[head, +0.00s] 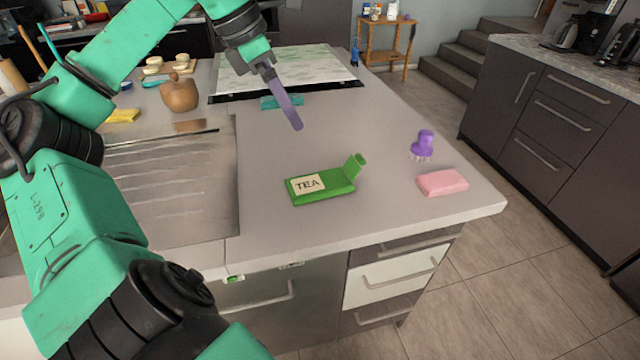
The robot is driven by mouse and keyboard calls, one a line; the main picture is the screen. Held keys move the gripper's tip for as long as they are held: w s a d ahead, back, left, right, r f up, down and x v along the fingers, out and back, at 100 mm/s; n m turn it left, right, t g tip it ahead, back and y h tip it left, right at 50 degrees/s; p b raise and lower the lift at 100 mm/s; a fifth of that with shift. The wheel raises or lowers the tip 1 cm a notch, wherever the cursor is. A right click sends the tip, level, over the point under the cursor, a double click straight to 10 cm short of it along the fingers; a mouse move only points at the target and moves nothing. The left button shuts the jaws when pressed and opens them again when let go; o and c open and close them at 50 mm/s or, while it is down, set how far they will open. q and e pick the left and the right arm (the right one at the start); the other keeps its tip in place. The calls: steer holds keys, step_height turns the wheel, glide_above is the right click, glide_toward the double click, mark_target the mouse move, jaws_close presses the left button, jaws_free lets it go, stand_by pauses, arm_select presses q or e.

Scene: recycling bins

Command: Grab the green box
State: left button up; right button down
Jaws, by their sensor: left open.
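The green box (335,188) lies flat on the grey countertop, with a cream label reading "TEA" and its flap raised at the right end. My left gripper (296,124) is above the counter, up and to the left of the box in the picture, and apart from it. Its purple-grey fingers point down and overlap in this view; it is open and holds nothing. My right gripper is not in view.
A pink sponge (442,183) and a purple brush (424,143) lie right of the box, near the counter's right edge. A teal item (283,101) lies behind the gripper.

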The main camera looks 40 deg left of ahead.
arm_select(q)
steer(key=b, duration=0.3)
glide_toward(319, 182)
steer(key=p+x, duration=0.1)
steer(key=x, duration=0.7)
steer(key=shift+w+f+p, duration=0.1)
steer(key=shift+f+p, duration=0.15)
steer(key=shift+p, duration=0.05)
steer(key=c, duration=1.1)
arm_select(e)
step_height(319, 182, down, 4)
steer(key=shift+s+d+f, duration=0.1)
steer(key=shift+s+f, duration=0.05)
